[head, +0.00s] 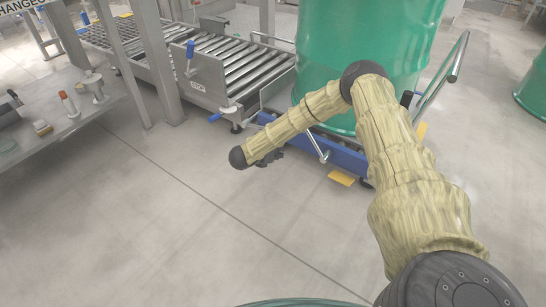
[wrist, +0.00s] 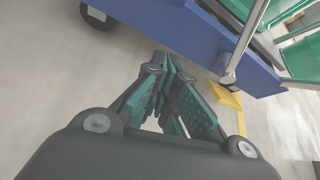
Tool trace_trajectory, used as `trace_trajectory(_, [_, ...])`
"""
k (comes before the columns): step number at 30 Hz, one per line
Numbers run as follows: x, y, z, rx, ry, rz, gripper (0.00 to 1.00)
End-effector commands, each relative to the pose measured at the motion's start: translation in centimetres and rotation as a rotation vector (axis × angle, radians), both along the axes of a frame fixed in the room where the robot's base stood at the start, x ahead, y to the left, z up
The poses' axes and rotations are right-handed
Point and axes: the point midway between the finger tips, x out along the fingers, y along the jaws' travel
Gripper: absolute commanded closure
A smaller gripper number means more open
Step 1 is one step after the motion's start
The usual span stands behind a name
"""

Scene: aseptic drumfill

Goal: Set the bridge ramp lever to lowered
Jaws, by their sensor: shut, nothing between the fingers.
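I cannot tell for certain which handle is the bridge ramp lever. One upright lever with a blue grip (head: 190,50) stands at the near end of the roller conveyor. A second blue handle (head: 215,117) sticks out low at that same end. A silver lever (head: 318,147) slants down from the blue cart (head: 348,160); a metal rod (wrist: 236,62) also shows at the cart in the wrist view. My gripper (wrist: 170,68) is shut and empty, pointing at the floor beside the cart. In the head view my gripper (head: 272,158) is small and partly hidden by my wrist.
A large green drum (head: 335,35) stands on the cart, beside the roller conveyor (head: 235,65). A metal bench (head: 60,120) with small items is at left. Yellow plates (head: 342,177) lie by the cart. Another green drum (head: 535,85) is at right. The floor in front is clear.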

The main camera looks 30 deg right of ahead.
Motion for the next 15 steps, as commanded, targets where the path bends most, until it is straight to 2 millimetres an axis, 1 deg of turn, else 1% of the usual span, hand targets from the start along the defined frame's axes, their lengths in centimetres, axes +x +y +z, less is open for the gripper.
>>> trace_trajectory(1, [0.2, -0.8, -0.9, -0.001, -0.001, -0.001, 1.00])
trace_trajectory(6, [0.7, -3.2, -2.3, -0.001, 0.000, -0.002, 1.00])
trace_trajectory(9, [1.2, -3.1, -0.8, 0.001, -0.003, 0.000, 1.00])
trace_trajectory(15, [1.7, -3.3, 1.1, 0.000, -0.002, -0.001, 1.00])
